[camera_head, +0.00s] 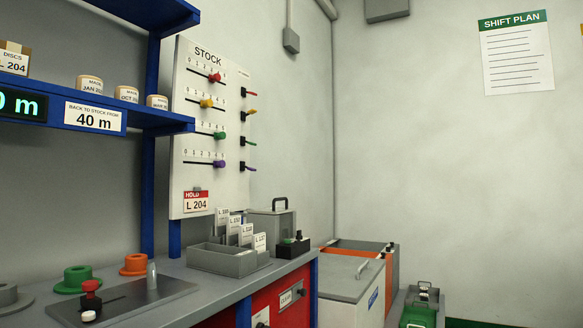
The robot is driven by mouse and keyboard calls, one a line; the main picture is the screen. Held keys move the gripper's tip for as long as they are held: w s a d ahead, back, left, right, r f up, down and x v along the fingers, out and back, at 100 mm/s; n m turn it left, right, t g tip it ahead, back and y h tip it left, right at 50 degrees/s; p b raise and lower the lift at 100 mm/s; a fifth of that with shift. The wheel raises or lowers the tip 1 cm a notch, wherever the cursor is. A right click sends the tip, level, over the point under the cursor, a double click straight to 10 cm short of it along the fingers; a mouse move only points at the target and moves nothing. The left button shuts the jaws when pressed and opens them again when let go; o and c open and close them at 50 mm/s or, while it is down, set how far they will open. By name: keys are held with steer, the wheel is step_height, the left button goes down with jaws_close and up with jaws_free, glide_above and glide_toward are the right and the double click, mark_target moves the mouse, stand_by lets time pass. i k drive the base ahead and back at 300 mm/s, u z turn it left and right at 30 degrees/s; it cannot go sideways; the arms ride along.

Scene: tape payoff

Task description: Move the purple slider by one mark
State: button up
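The white STOCK board (207,125) stands at the back left, with several slider rows, each under a numbered scale. The purple slider (219,163) is on the lowest row, toward the right end of its scale. The exact mark it stands at is too small to read. A black peg with a purple end (247,168) sticks out at the board's right edge, level with that row. My gripper is not in view.
Red (215,77), yellow (207,103) and green (220,135) sliders sit on the rows above. A red HOLD card (196,201) hangs below. The bench (215,296) in front carries a card tray (222,259) and a metal plate (125,302). A blue shelf (150,119) juts out at left.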

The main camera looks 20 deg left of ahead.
mark_target(220, 164)
steer(key=z, duration=0.15)
steer(key=i, duration=0.95)
steer(key=u, duration=0.25)
